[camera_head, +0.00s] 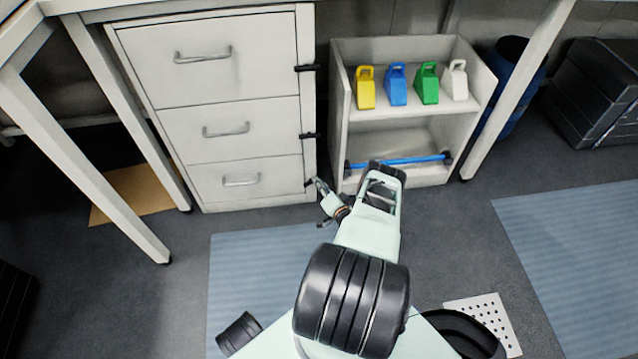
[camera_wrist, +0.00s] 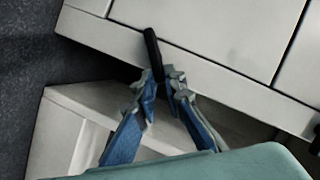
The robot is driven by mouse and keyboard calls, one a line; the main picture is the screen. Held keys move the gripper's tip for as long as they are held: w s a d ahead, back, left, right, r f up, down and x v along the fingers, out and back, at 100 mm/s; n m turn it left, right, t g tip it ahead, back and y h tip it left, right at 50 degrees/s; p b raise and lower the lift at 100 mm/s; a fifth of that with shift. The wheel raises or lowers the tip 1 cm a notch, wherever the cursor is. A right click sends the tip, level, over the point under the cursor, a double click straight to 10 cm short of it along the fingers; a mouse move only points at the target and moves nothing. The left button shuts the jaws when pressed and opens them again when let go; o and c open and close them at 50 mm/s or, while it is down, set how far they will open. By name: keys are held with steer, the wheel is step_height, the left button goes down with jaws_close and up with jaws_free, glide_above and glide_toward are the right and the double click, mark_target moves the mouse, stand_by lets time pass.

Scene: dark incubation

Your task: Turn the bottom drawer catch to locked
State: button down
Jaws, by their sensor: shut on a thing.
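The bottom drawer catch (camera_wrist: 151,46) is a small black bar on the cabinet's side strip. In the wrist view its far end points towards the bottom drawer, and its near end lies between my fingertips. In the head view the catch (camera_head: 308,183) shows only as a small dark piece at the right edge of the bottom drawer (camera_head: 215,181), which looks closed. My gripper (camera_wrist: 163,79) is shut on the near end of the catch; in the head view my gripper (camera_head: 322,190) is beside the cabinet's lower right corner. The fingertips partly hide the catch.
The middle catch (camera_head: 309,135) and top catch (camera_head: 307,68) lie roughly level across the cabinet's right edge. A white shelf (camera_head: 338,110) with several coloured containers stands close on the right, with a blue bar (camera_head: 405,162) low inside. A table leg (camera_head: 90,170) stands left.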

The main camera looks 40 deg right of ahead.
steer(key=c, duration=2)
jaws_free()
steer(key=shift+v, duration=3.7)
